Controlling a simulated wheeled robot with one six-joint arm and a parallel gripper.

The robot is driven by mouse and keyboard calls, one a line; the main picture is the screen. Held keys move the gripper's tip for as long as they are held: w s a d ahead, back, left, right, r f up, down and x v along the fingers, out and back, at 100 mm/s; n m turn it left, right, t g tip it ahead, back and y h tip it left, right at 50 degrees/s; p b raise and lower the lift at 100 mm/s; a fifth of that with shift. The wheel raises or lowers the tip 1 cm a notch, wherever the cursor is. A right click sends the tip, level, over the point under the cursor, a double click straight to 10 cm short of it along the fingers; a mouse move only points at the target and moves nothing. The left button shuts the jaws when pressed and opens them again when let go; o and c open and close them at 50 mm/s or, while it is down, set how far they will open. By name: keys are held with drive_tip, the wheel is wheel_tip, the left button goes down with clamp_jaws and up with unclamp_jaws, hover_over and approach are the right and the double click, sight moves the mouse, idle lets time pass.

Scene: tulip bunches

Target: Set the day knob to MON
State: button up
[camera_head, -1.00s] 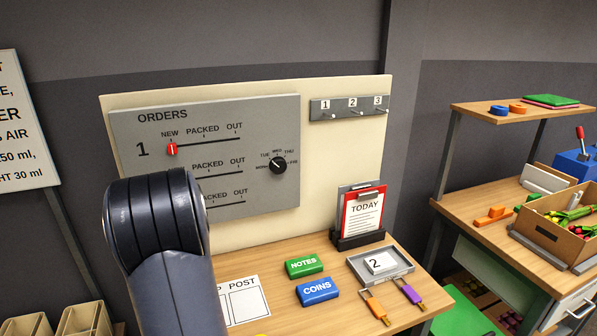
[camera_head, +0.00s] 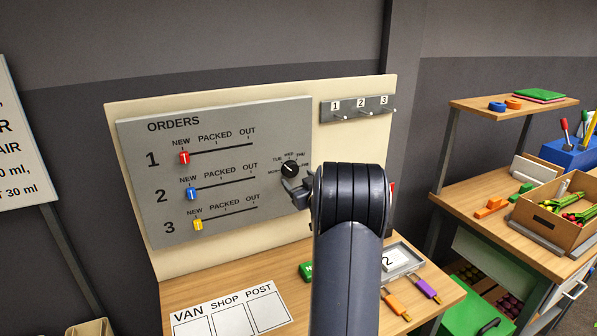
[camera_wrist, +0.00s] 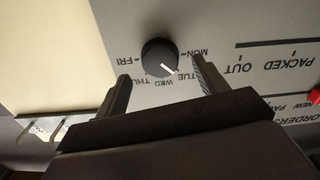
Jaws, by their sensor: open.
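The day knob (camera_head: 290,169) is a round black dial with a white line, on the right side of the grey orders board (camera_head: 265,120). The knob also shows in the wrist view (camera_wrist: 158,52), where its line points toward TUE. The MON label (camera_wrist: 197,53) is at the right of the dial there, and FRI is at the left. My gripper (camera_head: 297,188) is just below the knob in the head view. In the wrist view my gripper (camera_wrist: 160,72) is open and empty, with one finger on each side of the knob, apart from it. The remaining depth is hard to tell.
Red (camera_head: 184,158), blue (camera_head: 192,194) and yellow (camera_head: 198,225) sliders sit at NEW on the board's left. Numbered hooks (camera_head: 362,112) are at the upper right.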

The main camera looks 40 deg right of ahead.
sight(292, 173)
drive_tip(key=x, duration=0.2)
drive_tip(key=shift+w+d+r+p, duration=0.1)
drive_tip(key=shift+w+d+p, duration=0.05)
drive_tip(key=shift+w+p, duration=0.15)
drive_tip(key=shift+w+d, duration=0.15)
drive_tip(key=shift+w, duration=0.55)
drive_tip(key=c, duration=1)
drive_tip(key=shift+n, duration=0.3)
